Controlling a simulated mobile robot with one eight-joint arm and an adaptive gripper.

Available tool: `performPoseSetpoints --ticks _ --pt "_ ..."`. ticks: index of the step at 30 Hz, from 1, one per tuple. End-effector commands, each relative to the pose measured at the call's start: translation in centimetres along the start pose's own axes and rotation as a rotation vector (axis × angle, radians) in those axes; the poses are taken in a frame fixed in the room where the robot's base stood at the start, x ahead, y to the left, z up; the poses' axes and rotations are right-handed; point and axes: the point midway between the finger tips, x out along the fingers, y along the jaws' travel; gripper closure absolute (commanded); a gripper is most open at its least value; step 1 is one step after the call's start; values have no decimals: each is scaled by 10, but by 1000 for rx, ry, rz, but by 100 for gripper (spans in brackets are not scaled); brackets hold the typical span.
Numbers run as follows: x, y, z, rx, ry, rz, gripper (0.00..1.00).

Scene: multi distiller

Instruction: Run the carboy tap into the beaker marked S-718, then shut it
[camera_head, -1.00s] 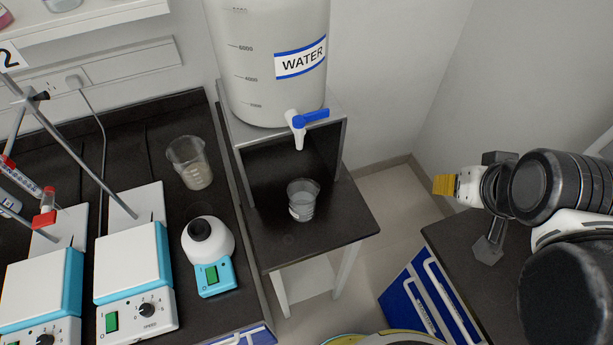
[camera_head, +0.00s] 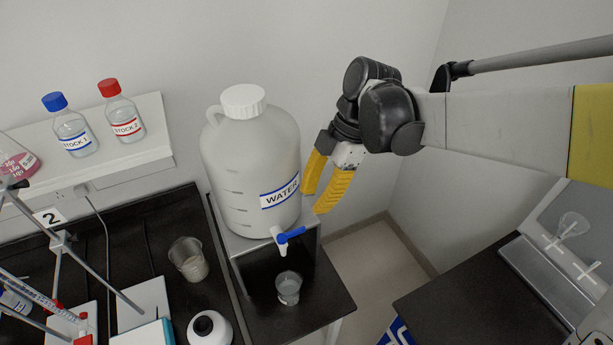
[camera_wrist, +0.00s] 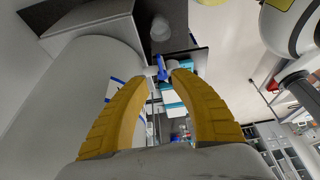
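The white carboy (camera_head: 250,175) labelled WATER stands on a raised shelf. Its white tap (camera_head: 280,245) has a blue lever (camera_head: 291,235) pointing sideways to the right; no stream shows. A clear beaker (camera_head: 288,290) stands below the tap; its marking is not readable. My gripper (camera_head: 313,204) is beside the carboy's right side, above and right of the tap, fingers angled down. In the wrist view the yellow fingers are apart, and the blue lever (camera_wrist: 161,68) shows beyond the gap between their tips, not gripped.
Another beaker (camera_head: 188,260) with pale contents stands on the left bench, its marking unreadable. A white round-topped device (camera_head: 209,328) is near it. Stock bottles (camera_head: 73,132) stand on a wall shelf (camera_head: 90,160). A dark bench (camera_head: 480,300) lies at right, with open floor between.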

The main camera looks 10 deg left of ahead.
Motion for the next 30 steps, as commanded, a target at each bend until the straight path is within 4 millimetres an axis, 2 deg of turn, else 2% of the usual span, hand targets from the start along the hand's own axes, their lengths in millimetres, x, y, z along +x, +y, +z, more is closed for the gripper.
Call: performPoseSetpoints --ticks 6,12,18,26,29,30 --pt "45 0 1 1 -1 1 71" --pt "79 0 1 3 -1 2 71" --pt "94 0 1 4 -1 3 71" --pt "94 0 1 5 -2 3 71" --pt "94 0 1 5 -2 3 96" --pt "94 0 1 5 -2 3 100"
